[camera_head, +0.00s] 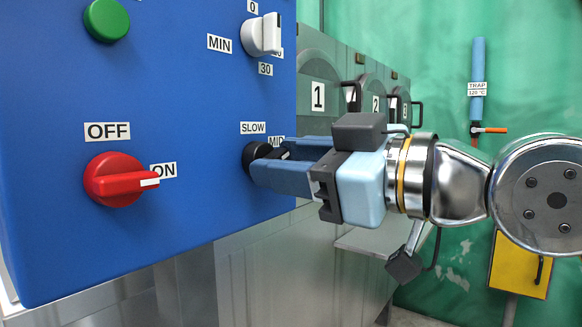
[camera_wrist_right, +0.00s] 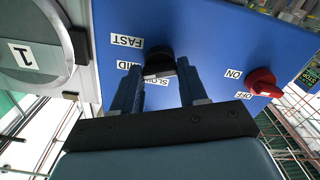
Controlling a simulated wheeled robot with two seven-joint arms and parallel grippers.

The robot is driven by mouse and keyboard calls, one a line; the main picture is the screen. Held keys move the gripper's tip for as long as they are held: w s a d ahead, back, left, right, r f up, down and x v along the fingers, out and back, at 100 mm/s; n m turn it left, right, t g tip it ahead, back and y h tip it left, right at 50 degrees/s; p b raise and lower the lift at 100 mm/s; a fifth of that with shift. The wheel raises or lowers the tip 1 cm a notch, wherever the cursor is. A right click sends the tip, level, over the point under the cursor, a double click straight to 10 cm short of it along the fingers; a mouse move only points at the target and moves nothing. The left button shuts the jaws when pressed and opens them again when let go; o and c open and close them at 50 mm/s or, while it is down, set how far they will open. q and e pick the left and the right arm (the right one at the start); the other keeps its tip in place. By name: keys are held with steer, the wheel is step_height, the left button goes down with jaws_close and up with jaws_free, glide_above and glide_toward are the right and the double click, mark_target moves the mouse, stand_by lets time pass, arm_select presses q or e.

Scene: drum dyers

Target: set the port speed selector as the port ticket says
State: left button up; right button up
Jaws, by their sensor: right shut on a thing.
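The speed selector is a black knob (camera_head: 251,158) on the blue panel (camera_head: 210,215), with SLOW (camera_head: 253,128) and MID labels above it. My right gripper (camera_head: 268,163) reaches in from the right and is shut on this knob. In the right wrist view the knob (camera_wrist_right: 157,57) sits between the two fingertips of my right gripper (camera_wrist_right: 160,72), with upside-down FAST, MID and SLOW labels around it. The fingers partly hide the knob and labels, and I cannot tell for certain which label it points to. No port ticket is readable. My left gripper is out of view.
A red OFF/ON switch (camera_head: 115,181) points at ON, left of the selector. A white dial (camera_head: 258,36) and a green button (camera_head: 106,18) are above. Numbered round doors (camera_head: 316,70) stand behind the panel. A pipe with an orange valve handle (camera_head: 492,130) hangs at right.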

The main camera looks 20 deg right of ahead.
steer(key=m+b, duration=0.2)
steer(key=m, duration=0.8)
steer(key=shift+m, duration=0.3)
stand_by(0.4)
steer(key=o, duration=1.1)
steer(key=shift+c, duration=0.2)
steer(key=shift+s, duration=0.1)
steer(key=b+v, duration=0.1)
steer(key=v, duration=1.2)
steer(key=shift+s+d, duration=0.25)
